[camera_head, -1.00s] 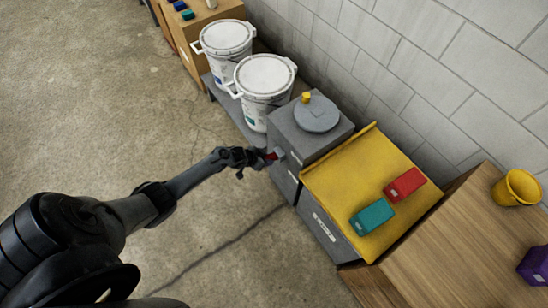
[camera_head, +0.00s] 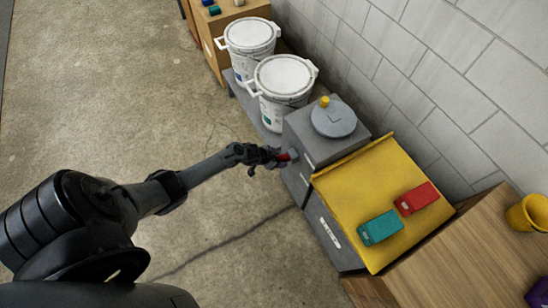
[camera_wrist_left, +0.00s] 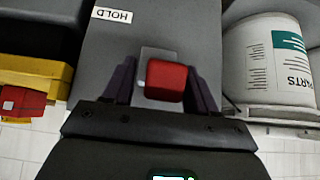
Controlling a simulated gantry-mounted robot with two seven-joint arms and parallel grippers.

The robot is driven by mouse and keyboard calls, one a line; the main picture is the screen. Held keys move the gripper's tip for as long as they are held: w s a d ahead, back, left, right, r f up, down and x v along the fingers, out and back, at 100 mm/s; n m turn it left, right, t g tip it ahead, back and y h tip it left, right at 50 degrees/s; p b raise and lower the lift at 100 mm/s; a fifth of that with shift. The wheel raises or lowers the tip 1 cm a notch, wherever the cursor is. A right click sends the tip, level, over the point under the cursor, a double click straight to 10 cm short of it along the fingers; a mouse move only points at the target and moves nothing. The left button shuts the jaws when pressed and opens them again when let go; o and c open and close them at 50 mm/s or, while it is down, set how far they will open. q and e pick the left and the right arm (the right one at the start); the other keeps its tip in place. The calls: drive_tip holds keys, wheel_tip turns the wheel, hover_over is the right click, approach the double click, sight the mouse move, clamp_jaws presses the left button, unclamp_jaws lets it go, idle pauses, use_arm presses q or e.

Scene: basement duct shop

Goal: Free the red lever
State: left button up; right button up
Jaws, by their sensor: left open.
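The red lever (camera_head: 285,157) sticks out from the front of the grey cabinet (camera_head: 296,130). In the left wrist view the red lever (camera_wrist_left: 165,80) shows as a red block in front of a pale grey plate. My left gripper (camera_head: 273,159) is at the lever. In the left wrist view the fingers of my left gripper (camera_wrist_left: 163,82) are open, one on each side of the lever, with a visible gap on the left side. Whether the right finger touches it is hard to tell. A white "HOLD" label (camera_wrist_left: 112,15) is on the cabinet face. My right gripper is not in view.
Two white lidded buckets (camera_head: 283,78) stand left of the cabinet on a low grey shelf. A yellow sloped top (camera_head: 345,180) on the right bears a teal box (camera_head: 380,228) and a red box (camera_head: 417,198). A wooden bench (camera_head: 450,262) is further right. The concrete floor in front is clear.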

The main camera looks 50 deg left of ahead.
use_arm(q)
drive_tip(key=p+v, duration=0.5)
drive_tip(key=v, duration=0.5)
drive_tip(key=shift+s+r, duration=0.2)
drive_tip(key=shift+s, duration=0.05)
